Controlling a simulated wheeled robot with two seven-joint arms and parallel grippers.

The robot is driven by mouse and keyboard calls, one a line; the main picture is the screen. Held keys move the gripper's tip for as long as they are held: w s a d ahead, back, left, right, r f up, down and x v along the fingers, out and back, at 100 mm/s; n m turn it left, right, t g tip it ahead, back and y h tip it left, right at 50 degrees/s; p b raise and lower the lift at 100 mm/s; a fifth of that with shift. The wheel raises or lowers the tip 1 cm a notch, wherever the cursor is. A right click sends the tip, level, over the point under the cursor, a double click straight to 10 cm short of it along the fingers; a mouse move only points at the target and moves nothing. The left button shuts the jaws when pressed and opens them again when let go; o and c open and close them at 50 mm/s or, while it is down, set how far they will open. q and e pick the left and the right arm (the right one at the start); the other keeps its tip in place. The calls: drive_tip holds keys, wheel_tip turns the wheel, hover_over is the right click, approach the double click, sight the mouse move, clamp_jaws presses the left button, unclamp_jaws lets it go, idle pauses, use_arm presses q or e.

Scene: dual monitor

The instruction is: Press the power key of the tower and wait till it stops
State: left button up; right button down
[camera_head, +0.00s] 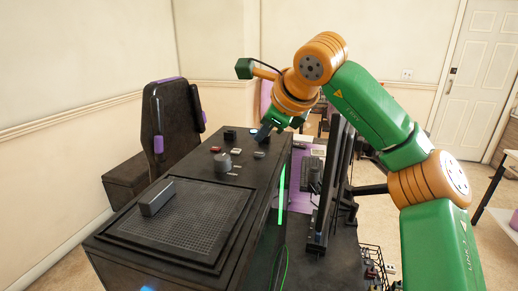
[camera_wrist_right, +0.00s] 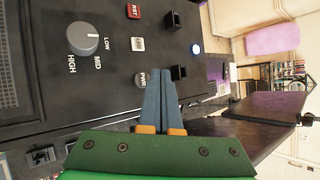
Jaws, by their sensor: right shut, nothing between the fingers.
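The black tower (camera_head: 190,255) stands in the middle of the head view, its control panel toward the far end of its top. The round grey power key marked PWR (camera_wrist_right: 140,78) shows in the right wrist view; it also appears as a small grey disc (camera_head: 259,155) in the head view. My right gripper (camera_wrist_right: 160,84) is shut and empty, fingers together. Its tips are just to the right of the PWR key in the wrist view; I cannot tell whether they touch the panel. In the head view the right gripper (camera_head: 263,136) is above the panel's far edge. My left gripper is out of view.
The panel holds a grey knob (camera_wrist_right: 83,38), a red RST key (camera_wrist_right: 133,11), an LED key (camera_wrist_right: 138,44), black ports and a lit blue-white disc (camera_wrist_right: 196,48). Monitors (camera_head: 330,185) stand right of the tower. A black chair (camera_head: 172,120) is behind left.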

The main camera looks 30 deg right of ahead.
sight(263, 155)
wheel_tip(263, 155, up, 4)
drive_tip(key=p, duration=0.3)
drive_tip(key=shift+f, duration=0.1)
idle(0.6)
